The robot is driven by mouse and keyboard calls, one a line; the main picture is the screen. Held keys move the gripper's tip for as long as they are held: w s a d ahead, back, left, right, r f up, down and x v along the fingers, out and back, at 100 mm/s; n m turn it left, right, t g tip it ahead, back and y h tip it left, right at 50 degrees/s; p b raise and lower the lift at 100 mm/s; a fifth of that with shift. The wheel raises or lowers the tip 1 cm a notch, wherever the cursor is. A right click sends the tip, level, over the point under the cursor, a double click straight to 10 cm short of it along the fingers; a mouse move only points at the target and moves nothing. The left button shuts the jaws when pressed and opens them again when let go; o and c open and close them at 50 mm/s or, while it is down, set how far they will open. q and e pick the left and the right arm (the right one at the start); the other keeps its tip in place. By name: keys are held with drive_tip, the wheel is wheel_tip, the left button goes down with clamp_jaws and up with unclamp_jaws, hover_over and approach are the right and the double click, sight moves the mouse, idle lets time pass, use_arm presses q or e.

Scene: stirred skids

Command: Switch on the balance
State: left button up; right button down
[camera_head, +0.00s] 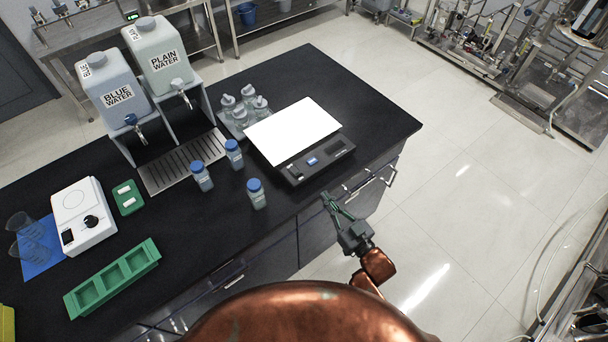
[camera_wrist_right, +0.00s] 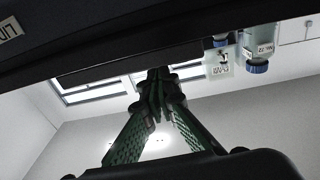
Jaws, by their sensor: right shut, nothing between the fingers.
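The balance (camera_head: 327,163) sits near the bench's front edge, with a bright white pan on top. Its dark front panel has a small blue display patch (camera_head: 312,161) and a light mark to its left; any reading is too small to make out. My right gripper (camera_head: 327,197) is shut and empty, just in front of the bench edge and below the balance's front, apart from the panel. In the right wrist view the closed green fingertips (camera_wrist_right: 157,76) point up at a dark surface, which I cannot tell for sure as balance or bench. My left gripper is not in view.
Blue-capped bottles (camera_head: 257,194) stand left of the balance, and stoppered clear bottles (camera_head: 243,112) behind it. Two water containers (camera_head: 118,95) stand on a rack. A white stirrer (camera_head: 84,217) and a green rack (camera_head: 113,278) are at the left.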

wheel_tip(320, 180, up, 6)
drive_tip(key=s+a+n+y, duration=0.1)
drive_tip(key=a+y, duration=0.1)
drive_tip(key=shift+s+a, duration=0.15)
wheel_tip(320, 180, up, 2)
hover_over(303, 180)
drive_tip(key=shift+w+a+r, duration=0.1)
drive_tip(key=shift+w+a, duration=0.1)
wheel_tip(303, 180, down, 3)
drive_tip(key=shift+r, duration=0.15)
drive_tip(key=shift+s+d+f, duration=0.1)
drive_tip(key=shift+s+f, duration=0.05)
drive_tip(key=shift+f, duration=0.6)
